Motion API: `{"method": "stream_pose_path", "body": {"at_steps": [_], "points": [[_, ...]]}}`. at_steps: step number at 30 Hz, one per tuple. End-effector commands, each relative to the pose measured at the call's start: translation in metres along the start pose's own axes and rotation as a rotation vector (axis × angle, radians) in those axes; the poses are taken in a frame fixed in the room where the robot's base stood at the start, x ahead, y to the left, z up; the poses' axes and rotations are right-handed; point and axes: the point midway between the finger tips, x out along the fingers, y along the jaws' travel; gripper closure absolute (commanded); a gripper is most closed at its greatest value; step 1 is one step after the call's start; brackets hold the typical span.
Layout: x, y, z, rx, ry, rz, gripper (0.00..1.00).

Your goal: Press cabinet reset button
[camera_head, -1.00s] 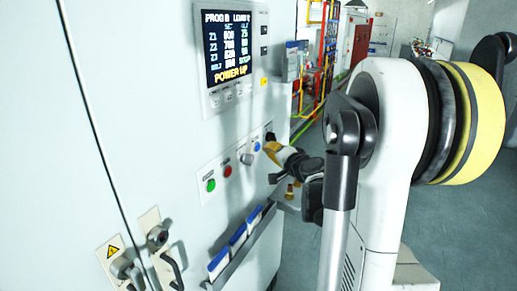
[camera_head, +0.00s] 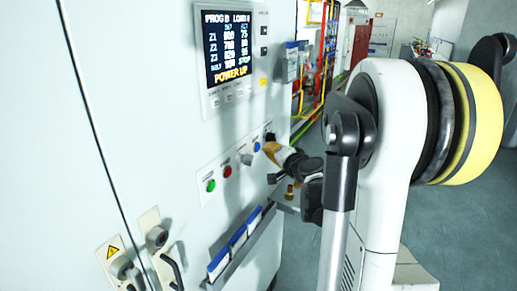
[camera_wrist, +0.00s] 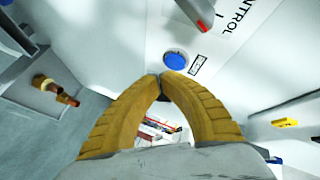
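The cabinet (camera_head: 150,110) has a row of controls on its front, with a blue button (camera_head: 257,146) near the right end. The blue button also shows in the wrist view (camera_wrist: 175,61), just beyond my fingertips, with a small label beside it that I cannot read. My gripper (camera_head: 268,148) is close in front of the panel by this button. In the wrist view my gripper's (camera_wrist: 159,76) two yellow fingers meet at the tips, with nothing held between them. A small gap seems to lie between the tips and the button; contact cannot be confirmed.
A green button (camera_head: 211,185), a red button (camera_head: 227,171) and a grey selector knob (camera_head: 246,158) sit left of the blue button. A display (camera_head: 228,47) is above and a rack of blue-white binders (camera_head: 238,238) below. Brass fittings (camera_wrist: 55,90) stick out nearby.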

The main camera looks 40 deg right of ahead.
Motion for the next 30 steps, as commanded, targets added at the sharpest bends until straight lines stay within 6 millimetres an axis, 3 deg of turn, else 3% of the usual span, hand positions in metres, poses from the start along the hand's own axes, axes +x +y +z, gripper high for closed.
{"method": "stream_pose_path", "body": {"at_steps": [30], "points": [[0.0069, -0.0038, 0.0037, 0.0, 0.0, 0.0, 1.0]]}}
